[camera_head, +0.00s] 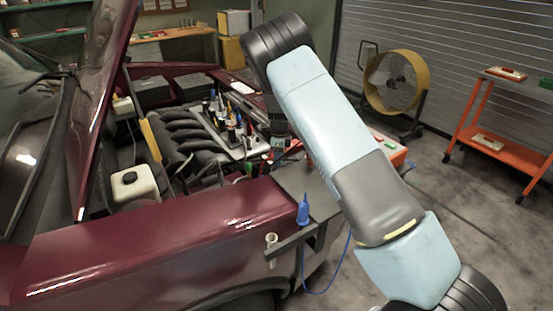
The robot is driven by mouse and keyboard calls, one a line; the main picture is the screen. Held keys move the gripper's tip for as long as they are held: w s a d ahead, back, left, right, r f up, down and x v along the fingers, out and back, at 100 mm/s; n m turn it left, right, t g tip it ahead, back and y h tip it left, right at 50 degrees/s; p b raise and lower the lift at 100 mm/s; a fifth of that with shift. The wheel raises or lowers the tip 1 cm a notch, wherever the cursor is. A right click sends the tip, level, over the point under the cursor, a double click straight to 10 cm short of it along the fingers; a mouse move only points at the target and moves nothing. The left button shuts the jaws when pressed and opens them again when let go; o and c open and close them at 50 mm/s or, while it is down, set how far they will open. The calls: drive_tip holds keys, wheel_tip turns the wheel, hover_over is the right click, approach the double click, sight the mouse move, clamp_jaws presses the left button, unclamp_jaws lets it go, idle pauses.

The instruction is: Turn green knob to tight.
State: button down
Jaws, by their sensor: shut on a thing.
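The wrist end of my arm hangs over the front right of the car's engine bay, partly behind my own upper arm link. My gripper (268,162) points down there and is small and dark in the picture. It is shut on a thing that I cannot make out. A small green spot (248,168) shows just left of my gripper, low in the engine bay. I cannot tell whether it is the green knob. No marking for tight can be read.
A tray (252,150) with several coloured tools lies on the engine. The dark red fender (170,245) runs along the front. A blue pointed tool (303,212) with a blue cord stands in a dark holder. A yellow fan (397,82) and an orange cart (487,112) stand right.

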drive_tip(key=shift+s+d+f+n, duration=0.1)
drive_tip(key=shift+d+n, duration=0.05)
drive_tip(key=shift+n, duration=0.45)
drive_tip(key=shift+s+d+f+n, duration=0.1)
drive_tip(key=shift+d+n, duration=0.05)
drive_tip(key=shift+n, duration=0.45)
idle(0.4)
drive_tip(key=c, duration=0.9)
unclamp_jaws()
drive_tip(key=shift+a+r, duration=0.1)
drive_tip(key=shift+o, duration=0.2)
drive_tip(key=shift+w, duration=0.1)
drive_tip(key=shift+r, duration=0.1)
drive_tip(key=shift+r, duration=0.25)
wheel_tip(320, 180, up, 13)
drive_tip(key=shift+w, duration=0.3)
